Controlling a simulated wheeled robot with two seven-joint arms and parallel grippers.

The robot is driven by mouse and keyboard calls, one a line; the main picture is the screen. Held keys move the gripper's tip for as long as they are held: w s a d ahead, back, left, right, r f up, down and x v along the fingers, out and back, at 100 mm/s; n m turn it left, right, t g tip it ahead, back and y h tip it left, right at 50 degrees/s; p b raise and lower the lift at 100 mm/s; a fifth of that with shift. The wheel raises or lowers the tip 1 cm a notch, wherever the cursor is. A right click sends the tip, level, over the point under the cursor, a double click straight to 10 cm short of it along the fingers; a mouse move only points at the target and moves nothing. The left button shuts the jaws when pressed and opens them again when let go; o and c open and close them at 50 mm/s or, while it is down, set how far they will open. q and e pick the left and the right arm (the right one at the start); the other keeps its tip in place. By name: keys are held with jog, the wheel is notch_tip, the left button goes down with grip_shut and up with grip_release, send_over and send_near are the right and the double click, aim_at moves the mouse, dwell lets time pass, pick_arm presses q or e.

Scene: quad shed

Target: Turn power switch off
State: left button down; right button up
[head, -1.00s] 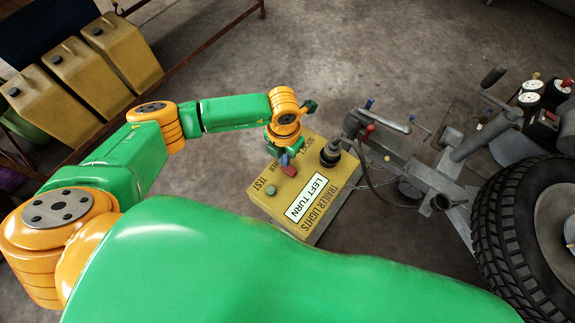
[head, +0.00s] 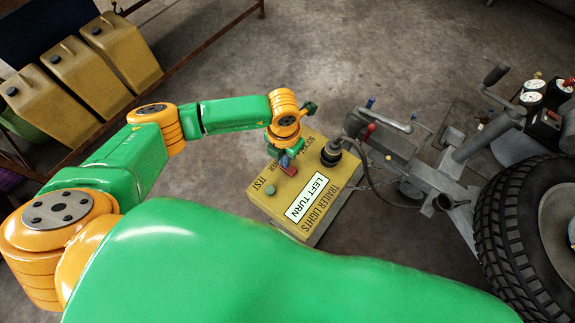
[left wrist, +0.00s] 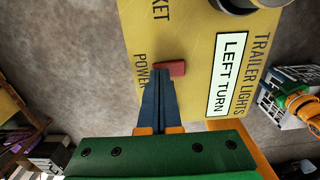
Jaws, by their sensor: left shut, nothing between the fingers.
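The switch also shows in the left wrist view (left wrist: 174,69), tilted slightly. My left gripper (head: 285,161) is shut and empty, its fingertips (left wrist: 158,76) right at the switch's left end in the wrist view. They look touching or nearly so; I cannot tell which.
A green test button (head: 270,190) and a black plug with cable (head: 331,153) are on the box. A trailer hitch (head: 400,160) and large tyre (head: 525,225) stand to the right. Yellow jerrycans (head: 85,75) are on a rack at upper left. Floor beyond the box is open.

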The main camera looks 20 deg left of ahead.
pick_arm(q)
jog(key=shift+f, duration=0.3)
jog(key=shift+r, duration=0.1)
notch_tip(320, 180, up, 7)
jog(key=p, duration=0.6)
jog(key=shift+r, duration=0.1)
